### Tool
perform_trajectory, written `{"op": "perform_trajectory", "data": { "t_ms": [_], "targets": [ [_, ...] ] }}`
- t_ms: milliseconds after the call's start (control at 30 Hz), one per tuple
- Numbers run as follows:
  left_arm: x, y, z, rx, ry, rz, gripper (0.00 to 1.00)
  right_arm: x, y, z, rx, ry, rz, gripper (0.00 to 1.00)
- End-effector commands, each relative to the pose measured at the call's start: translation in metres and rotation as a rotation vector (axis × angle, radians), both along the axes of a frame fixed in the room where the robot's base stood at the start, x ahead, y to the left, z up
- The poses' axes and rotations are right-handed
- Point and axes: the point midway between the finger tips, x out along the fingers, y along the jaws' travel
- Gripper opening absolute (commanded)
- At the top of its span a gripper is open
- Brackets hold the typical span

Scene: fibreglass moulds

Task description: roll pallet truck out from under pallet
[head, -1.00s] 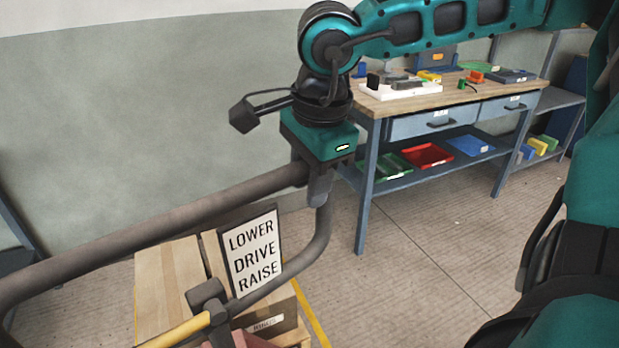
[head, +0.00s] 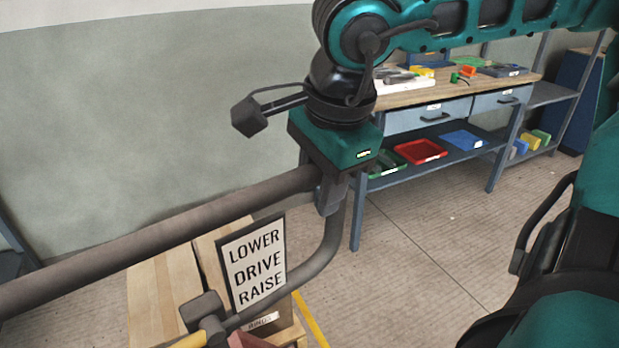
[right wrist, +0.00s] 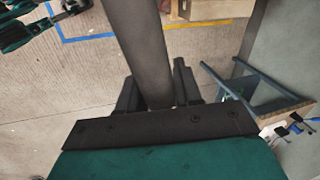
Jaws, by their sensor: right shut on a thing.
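The pallet truck's grey tubular handle (head: 150,235) runs across the lower left of the head view and bends down at its right end. A sign (head: 254,262) reading LOWER, DRIVE, RAISE is mounted within the handle loop. My right gripper (head: 332,192) is shut on the handle near its right-hand bend. In the right wrist view the handle tube (right wrist: 140,55) passes between the two dark fingers (right wrist: 155,92). A wooden load (head: 165,285), perhaps the pallet or a crate on it, shows below the handle. The truck's forks are hidden. My left gripper is out of view.
A workbench (head: 440,95) with tools on top and coloured bins on its lower shelf stands at the back right. A grey wall (head: 120,130) closes the left. A yellow floor line (head: 310,322) runs by the load. The floor (head: 430,245) at centre right is clear.

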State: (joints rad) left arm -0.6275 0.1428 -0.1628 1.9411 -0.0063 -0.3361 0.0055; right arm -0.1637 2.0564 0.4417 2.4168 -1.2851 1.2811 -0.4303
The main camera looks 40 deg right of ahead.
Motion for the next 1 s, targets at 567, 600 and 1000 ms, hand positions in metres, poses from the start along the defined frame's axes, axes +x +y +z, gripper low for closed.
{"op": "perform_trajectory", "data": {
  "t_ms": [567,600,1000],
  "targets": [
    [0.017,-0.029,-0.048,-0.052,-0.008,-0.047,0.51,-0.065,0.022,-0.024,-0.001,-0.029,0.017,0.0],
    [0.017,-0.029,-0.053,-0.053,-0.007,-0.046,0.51,-0.07,0.024,-0.024,-0.002,-0.032,0.017,0.0],
    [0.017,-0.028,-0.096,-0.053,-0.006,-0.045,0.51,-0.123,0.039,-0.029,-0.018,-0.071,0.016,0.0]
  ]
}}
